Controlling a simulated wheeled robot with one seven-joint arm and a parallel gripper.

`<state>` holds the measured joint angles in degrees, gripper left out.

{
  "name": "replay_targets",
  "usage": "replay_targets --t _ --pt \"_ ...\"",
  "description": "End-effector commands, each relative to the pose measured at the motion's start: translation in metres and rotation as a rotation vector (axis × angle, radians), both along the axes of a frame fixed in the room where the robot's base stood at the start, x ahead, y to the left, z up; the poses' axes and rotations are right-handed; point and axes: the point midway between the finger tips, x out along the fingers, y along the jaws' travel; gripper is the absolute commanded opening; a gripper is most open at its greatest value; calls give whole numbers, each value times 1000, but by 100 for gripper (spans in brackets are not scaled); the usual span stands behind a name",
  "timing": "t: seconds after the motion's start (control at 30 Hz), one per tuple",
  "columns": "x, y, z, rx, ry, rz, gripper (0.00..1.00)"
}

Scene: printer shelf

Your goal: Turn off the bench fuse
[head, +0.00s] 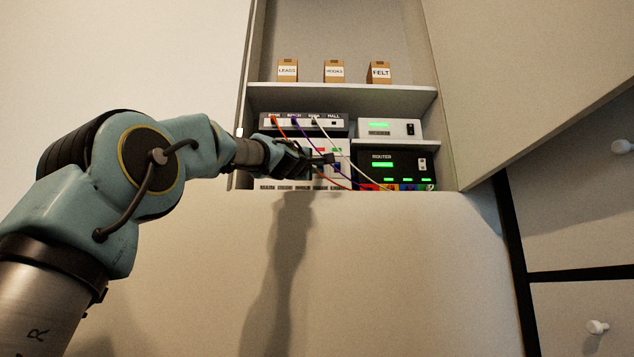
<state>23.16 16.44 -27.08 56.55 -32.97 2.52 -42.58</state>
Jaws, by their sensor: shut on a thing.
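My gripper (327,159) reaches into the cabinet from the left, in front of the lower left equipment. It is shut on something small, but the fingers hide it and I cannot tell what. A row of small printed labels (285,187) shows low on the left, just above the cabinet's lower edge, too small to read surely. Which fuse is the bench one, and its position, cannot be made out.
A black router (398,163) with green lights stands to the right, under a white box (403,130) with a green display. Loose cables (345,148) cross near my gripper. Boxes marked LEADS (287,71), HOOKS (334,72) and FELT (380,72) stand on the upper shelf (340,98).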

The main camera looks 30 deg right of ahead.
Motion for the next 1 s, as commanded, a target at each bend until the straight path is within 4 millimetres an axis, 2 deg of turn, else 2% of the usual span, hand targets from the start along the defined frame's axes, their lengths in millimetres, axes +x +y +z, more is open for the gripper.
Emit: replay_targets --t 0.03,0.77,0.8,0.83,0.9,1.0 --pt "1 0 -6 -5 -8 -1 0" --pt "2 0 -3 -19 -43 1 0" --pt "2 0 -3 -19 -43 1 16" --pt "2 0 -3 -19 -43 1 19" --pt "2 0 -3 -20 -44 1 24" --pt "1 0 -2 -20 -43 0 24"
